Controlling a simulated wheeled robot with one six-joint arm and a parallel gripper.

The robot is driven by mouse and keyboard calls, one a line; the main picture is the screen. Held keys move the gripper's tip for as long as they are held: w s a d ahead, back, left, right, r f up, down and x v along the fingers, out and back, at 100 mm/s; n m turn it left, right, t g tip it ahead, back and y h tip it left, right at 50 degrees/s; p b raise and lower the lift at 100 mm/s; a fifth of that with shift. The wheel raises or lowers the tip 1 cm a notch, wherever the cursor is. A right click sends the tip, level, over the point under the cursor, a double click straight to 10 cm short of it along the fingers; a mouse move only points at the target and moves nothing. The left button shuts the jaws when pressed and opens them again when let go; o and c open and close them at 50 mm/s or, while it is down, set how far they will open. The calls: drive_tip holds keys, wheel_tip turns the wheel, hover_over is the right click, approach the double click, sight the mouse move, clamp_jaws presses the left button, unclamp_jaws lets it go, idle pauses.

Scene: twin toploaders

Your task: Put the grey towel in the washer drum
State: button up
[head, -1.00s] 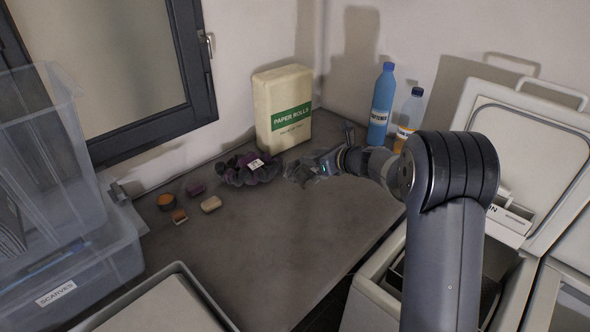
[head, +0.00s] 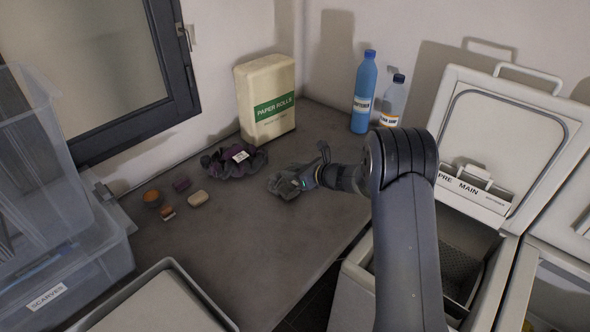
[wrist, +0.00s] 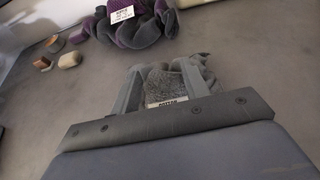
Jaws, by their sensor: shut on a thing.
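The grey towel (head: 284,186) is a crumpled bundle at the worktop's middle. In the wrist view the towel (wrist: 168,84) sits between the two fingers, with a white label at its near edge. My gripper (head: 303,180) is shut on it; the gripper also shows in the wrist view (wrist: 166,88). I cannot tell whether the towel still touches the worktop. The washer with the raised lid marked PRE and MAIN stands at the right. Its drum (head: 462,270) shows as a dark perforated opening, partly hidden by my arm.
A purple and dark grey bundle (head: 234,160) with a tag lies left of the towel. A paper rolls pack (head: 266,100), two bottles (head: 364,92) and several small blocks stand around. A second open toploader (head: 560,290) is at far right. Clear bins (head: 60,250) stand left.

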drive_tip(key=shift+f+b, duration=0.2)
drive_tip(key=shift+b, duration=0.15)
drive_tip(key=o, duration=1.4)
drive_tip(key=shift+r, duration=0.1)
drive_tip(key=shift+r+p, duration=0.1)
drive_tip(key=shift+p, duration=0.2)
